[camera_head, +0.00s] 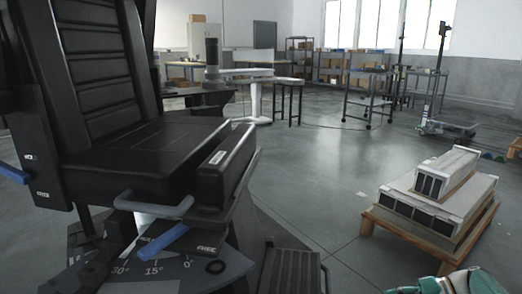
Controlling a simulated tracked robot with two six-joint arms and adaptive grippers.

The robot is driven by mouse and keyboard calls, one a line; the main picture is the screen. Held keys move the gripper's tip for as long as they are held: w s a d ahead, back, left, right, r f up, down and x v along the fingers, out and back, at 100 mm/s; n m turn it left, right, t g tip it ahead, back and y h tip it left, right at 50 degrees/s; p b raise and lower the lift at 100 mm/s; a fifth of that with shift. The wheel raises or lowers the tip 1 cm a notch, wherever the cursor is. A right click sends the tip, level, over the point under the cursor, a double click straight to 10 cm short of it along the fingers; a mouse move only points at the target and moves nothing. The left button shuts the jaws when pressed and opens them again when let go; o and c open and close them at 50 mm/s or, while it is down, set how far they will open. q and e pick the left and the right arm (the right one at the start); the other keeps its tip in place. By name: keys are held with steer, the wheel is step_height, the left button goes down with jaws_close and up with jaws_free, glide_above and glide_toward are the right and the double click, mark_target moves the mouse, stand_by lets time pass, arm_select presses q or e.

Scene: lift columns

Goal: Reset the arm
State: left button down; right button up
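A teal and white part (455,283) shows at the bottom right corner, cut off by the frame. It looks like a piece of my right arm, and no fingertips can be made out on it. My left arm and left gripper are not in view. A black padded chair (130,150) fills the left side. A black block like an armrest (226,165) runs along its right side. A blue-ended lever (163,242) sits below it, above a dark dial plate (175,268) marked 30°, 15°, 0 and FREE. A second blue handle (13,172) is at the far left.
A low wooden pallet (372,223) with stacked white units (440,190) stands at the right. A ribbed dark step (292,272) is at bottom centre. Shelving (368,85) and benches line the back. The grey floor (325,165) between is mostly clear.

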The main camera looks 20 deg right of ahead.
steer(key=s+a+f+m+g+h+p, duration=0.15)
steer(key=a+f+g+h, duration=0.3)
steer(key=a+f, duration=1.5)
steer(key=s+a+r+n+h+p, duration=0.25)
steer(key=s+a+n, duration=0.35)
steer(key=s+a, duration=1.3)
step_height(320, 180, up, 38)
steer(key=p, duration=3.7)
steer(key=shift+w+d+h, duration=0.2)
steer(key=shift+w+h, duration=0.1)
steer(key=shift+w, duration=0.15)
steer(key=shift+f+m, duration=0.15)
steer(key=shift+m, duration=0.1)
steer(key=shift+c, duration=0.5)
